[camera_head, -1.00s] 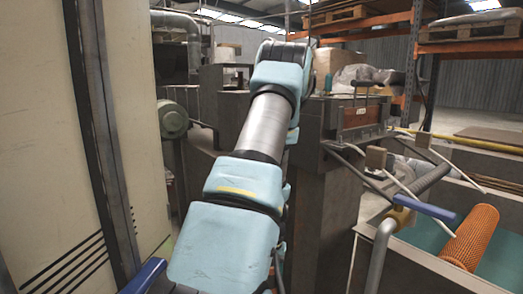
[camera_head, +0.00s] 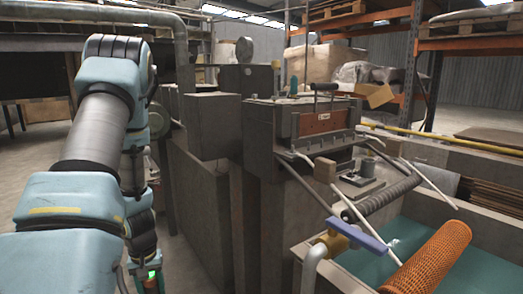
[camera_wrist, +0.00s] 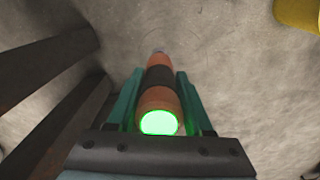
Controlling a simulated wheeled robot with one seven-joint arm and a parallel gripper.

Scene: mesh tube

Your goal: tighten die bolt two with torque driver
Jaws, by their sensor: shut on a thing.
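My gripper (camera_wrist: 157,78) is shut on the torque driver (camera_wrist: 158,98), an orange and dark cylinder with a bright green glowing end. The driver lies between the two teal fingers, its thin tip pointing away over bare floor. In the head view my gripper (camera_head: 150,284) is at the lower left edge, mostly cut off, with a green glow on it. The die head (camera_head: 318,123), with a red-orange plate and a top handle, stands right of centre, well away from my gripper. Die bolt two cannot be picked out at this size.
A blue-handled valve (camera_head: 355,236) and pale rods stand in front of the die. An orange mesh tube (camera_head: 430,258) lies over the teal trough at lower right. A grey machine block (camera_head: 213,125) stands between my arm and the die. A yellow object (camera_wrist: 299,12) is at the wrist view's corner.

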